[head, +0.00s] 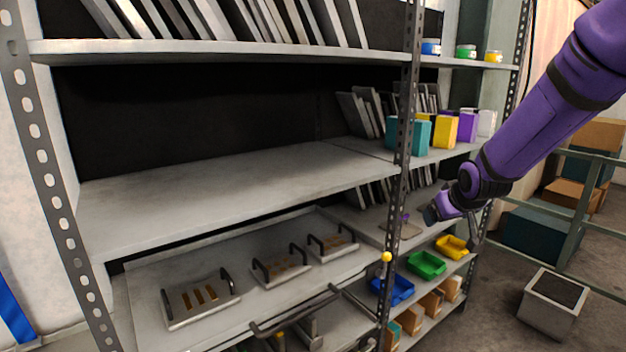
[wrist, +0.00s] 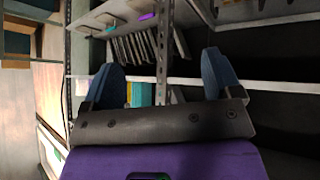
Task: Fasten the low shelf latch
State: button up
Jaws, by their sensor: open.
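A small yellow knob (head: 387,257) sits on the front post at the lower shelf level in the head view; it may be the latch, but its shape is too small to tell. Beside it, a pull-out shelf (head: 145,300) with a dark bar handle (head: 295,310) carries several handled die plates (head: 200,300). My gripper (head: 431,214) is right of the post and above the knob, apart from it. In the wrist view my gripper (wrist: 163,76) shows two blue fingers spread wide with nothing between them. The latch cannot be made out in the wrist view.
The perforated post (head: 402,150) stands just left of my gripper. Blue, green (head: 426,264) and yellow bins stand on a shelf below it. Coloured boxes (head: 443,131) and upright plates fill the shelf above. The wide middle shelf (head: 230,185) is bare. A grey bin (head: 553,301) stands on the floor.

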jog(key=s+r+m+g, duration=0.1)
jog(key=s+r, duration=1)
jog(key=s, duration=0.5)
jog(key=s+a+r+m+g, duration=0.1)
jog(key=s+r+g, duration=0.1)
jog(key=s, duration=1.6)
jog(key=shift+s, duration=0.5)
jog(key=c, duration=0.4)
jog(key=shift+w, duration=0.15)
